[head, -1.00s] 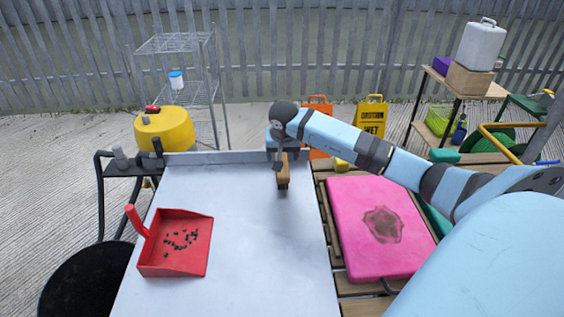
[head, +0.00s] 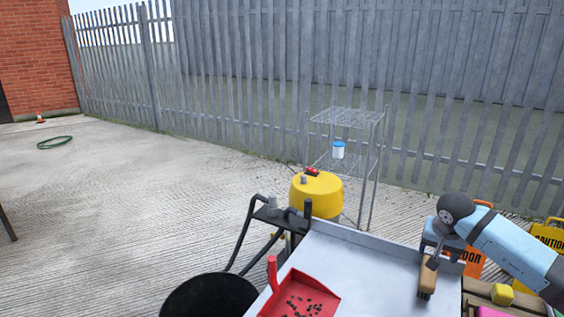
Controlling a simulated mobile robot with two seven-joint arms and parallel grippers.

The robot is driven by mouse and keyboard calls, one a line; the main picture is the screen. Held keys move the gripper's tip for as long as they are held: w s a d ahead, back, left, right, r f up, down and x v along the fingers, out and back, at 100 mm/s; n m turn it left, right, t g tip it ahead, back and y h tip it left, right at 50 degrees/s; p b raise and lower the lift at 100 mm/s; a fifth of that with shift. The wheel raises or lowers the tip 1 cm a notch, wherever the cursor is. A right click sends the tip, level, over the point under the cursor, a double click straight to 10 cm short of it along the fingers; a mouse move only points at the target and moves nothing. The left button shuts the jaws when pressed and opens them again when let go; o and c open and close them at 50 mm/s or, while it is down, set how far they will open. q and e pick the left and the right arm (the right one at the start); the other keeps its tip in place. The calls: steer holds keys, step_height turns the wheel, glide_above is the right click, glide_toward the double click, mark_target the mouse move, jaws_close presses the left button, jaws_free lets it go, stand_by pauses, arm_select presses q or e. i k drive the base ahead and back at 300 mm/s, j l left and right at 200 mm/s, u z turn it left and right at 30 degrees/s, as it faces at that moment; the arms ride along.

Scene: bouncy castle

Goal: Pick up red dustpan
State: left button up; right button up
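The red dustpan (head: 326,292) lies on the white tabletop (head: 372,270) at the bottom of the head view. Its handle (head: 272,273) points up at its left side, and small dark bits lie in the pan. The picture's lower edge cuts off its front. My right gripper (head: 432,262) is at the right side of the tabletop, well apart from the dustpan. It appears shut on a brush (head: 427,281) with a brown wooden back and dark bristles, held bristles down. My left gripper is not in view.
A black round bin (head: 208,295) stands left of the table. A yellow tank (head: 318,194) and a wire shelf rack (head: 347,150) stand behind. Orange (head: 474,262) and yellow (head: 552,237) signs are at the right. The concrete at the left is mostly open.

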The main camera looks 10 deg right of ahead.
mark_target(296, 283)
steer(key=k, duration=1)
